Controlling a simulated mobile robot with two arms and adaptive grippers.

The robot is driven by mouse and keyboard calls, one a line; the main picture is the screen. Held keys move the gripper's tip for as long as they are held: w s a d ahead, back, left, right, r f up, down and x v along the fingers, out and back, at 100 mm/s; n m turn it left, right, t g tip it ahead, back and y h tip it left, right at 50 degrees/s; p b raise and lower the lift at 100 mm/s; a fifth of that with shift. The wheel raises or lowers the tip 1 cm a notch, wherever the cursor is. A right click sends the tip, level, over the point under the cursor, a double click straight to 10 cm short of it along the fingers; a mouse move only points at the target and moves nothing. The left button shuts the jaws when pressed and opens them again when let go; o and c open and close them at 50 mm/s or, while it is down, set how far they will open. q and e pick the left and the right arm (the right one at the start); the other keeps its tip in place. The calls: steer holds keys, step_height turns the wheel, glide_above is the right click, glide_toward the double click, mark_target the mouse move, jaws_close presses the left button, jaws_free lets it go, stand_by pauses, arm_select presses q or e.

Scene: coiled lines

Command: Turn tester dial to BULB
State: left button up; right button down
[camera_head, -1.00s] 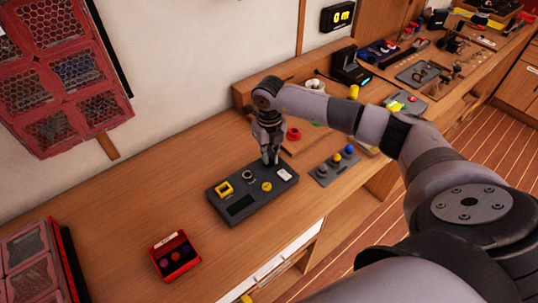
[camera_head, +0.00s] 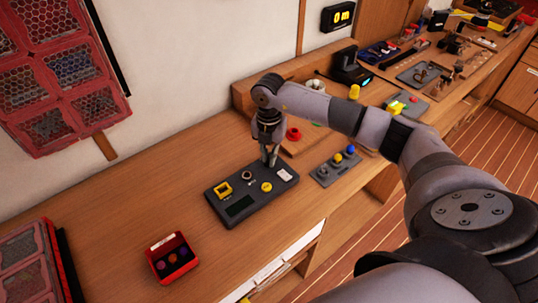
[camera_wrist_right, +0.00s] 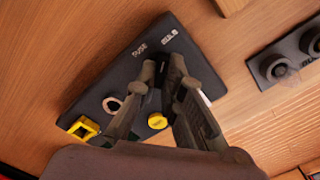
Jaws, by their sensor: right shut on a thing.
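The tester (camera_head: 245,200) is a dark grey box lying on the wooden bench. It carries a yellow square socket (camera_head: 223,189), a pale ring (camera_head: 247,175), a round yellow button (camera_head: 266,187) and a dark screen (camera_head: 240,206). My right gripper (camera_head: 270,163) points down at the tester's far right end, its fingers shut on a small part there that looks like the dial. In the right wrist view the fingertips (camera_wrist_right: 162,72) hide most of that part. The labels FUSE (camera_wrist_right: 140,50) and BULB (camera_wrist_right: 170,37) show just beyond them. I cannot read where the dial points. My left gripper is not in view.
A red box with round items (camera_head: 172,258) stands in front of the tester. A grey panel with coloured knobs (camera_head: 336,166) lies to its right. A red ring (camera_head: 293,134) is behind my gripper.

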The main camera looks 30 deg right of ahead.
steer(key=shift+m, duration=0.6)
steer(key=c, duration=1.7)
jaws_free()
steer(key=shift+r, duration=0.1)
step_height(320, 180, up, 12)
